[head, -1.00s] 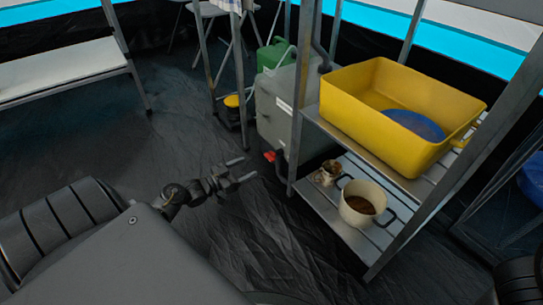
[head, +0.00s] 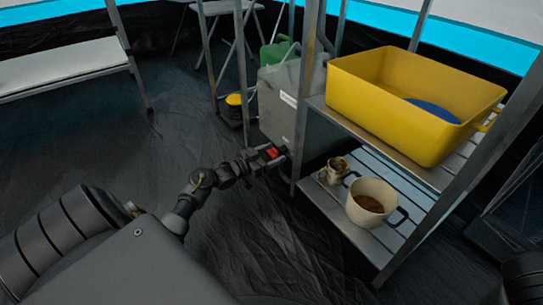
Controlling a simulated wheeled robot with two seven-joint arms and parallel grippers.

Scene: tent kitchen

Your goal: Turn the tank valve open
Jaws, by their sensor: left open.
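The grey tank (head: 285,105) stands on the floor at the left side of the shelf rack. Its red valve handle (head: 271,153) sits low on the tank, near the rack's front left leg. My left gripper (head: 268,158) is at the red valve, with its open fingers around or right beside the handle. I cannot tell whether the fingers touch it. The fingers partly hide the valve. My right gripper is not in view.
The shelf rack (head: 345,215) holds a yellow tub (head: 385,105) above, and a cream pot (head: 371,200) and small dirty cup (head: 336,170) below. A green can (head: 275,52) stands behind the tank. A white bench (head: 60,70) is at upper left. Floor at left is clear.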

